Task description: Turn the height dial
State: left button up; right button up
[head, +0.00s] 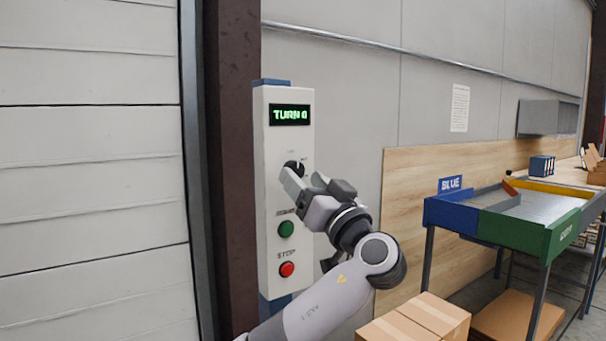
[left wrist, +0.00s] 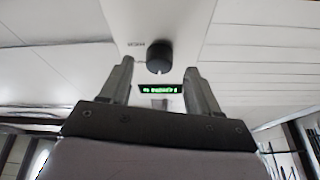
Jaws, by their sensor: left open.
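The height dial (head: 291,167) is a black round knob on a white control panel (head: 265,200), partly hidden behind my left gripper in the head view. The panel's green display (head: 290,115) reads "TURN 0". In the left wrist view the dial (left wrist: 159,56) sits ahead, between and beyond my open fingers. My left gripper (head: 304,178) is open at the panel front, close to the dial; the left wrist view (left wrist: 160,88) shows nothing between its fingers' tips touching the dial. My right gripper is not in view.
A green button (head: 286,229) and a red stop button (head: 287,269) sit below the dial. Cardboard boxes (head: 425,317) stand low at front right. A table with blue, green and yellow edges (head: 495,222) stands at right.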

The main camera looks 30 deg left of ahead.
pick_arm(q)
jog(key=shift+x, duration=0.9)
jog(key=c, duration=1)
jog(key=shift+c, duration=0.2)
